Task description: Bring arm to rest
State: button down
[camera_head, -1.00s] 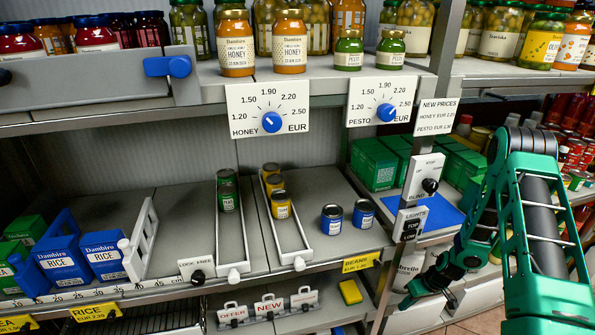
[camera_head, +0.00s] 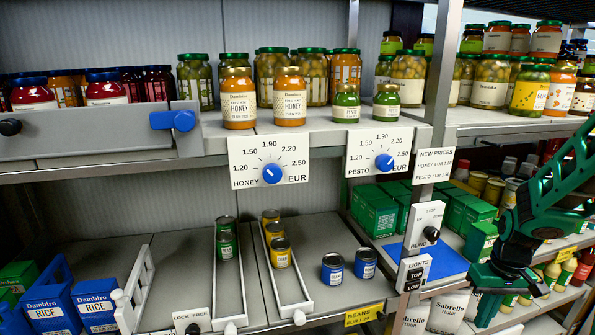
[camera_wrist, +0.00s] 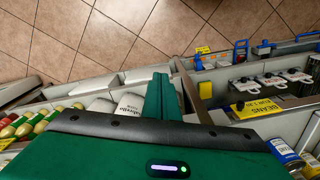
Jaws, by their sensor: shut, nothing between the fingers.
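My gripper (camera_head: 478,322) is at the lower right of the head view, in front of the shelving and right of the light switch. My green arm (camera_head: 552,190) comes down to it from the right edge. In the wrist view my gripper (camera_wrist: 163,92) shows its green fingers together with nothing between them. They point away over the tiled floor (camera_wrist: 120,40). I see no contact between the fingers and any goods.
The blind switch (camera_head: 424,228), light switch (camera_head: 412,274) and flour bags (camera_head: 446,308) are close left of my gripper. Jars and bottles (camera_head: 566,270) stand behind it. Two blue cans (camera_head: 333,268) stand on the left shelf. In the wrist view, open floor lies beyond the shelf edge.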

jog(key=s+a+r+m, duration=0.2)
jog(key=s+r, duration=0.4)
jog(key=s, duration=0.4)
jog(key=s+a+r+m, duration=0.1)
jog(key=s+r+m, duration=0.2)
jog(key=s+r, duration=0.3)
jog(key=s, duration=0.5)
jog(key=shift+s+a+r, duration=0.2)
jog(key=shift+a+r, duration=0.2)
jog(key=shift+w, duration=0.1)
jog(key=shift+w+f, duration=0.25)
jog(key=shift+w, duration=0.25)
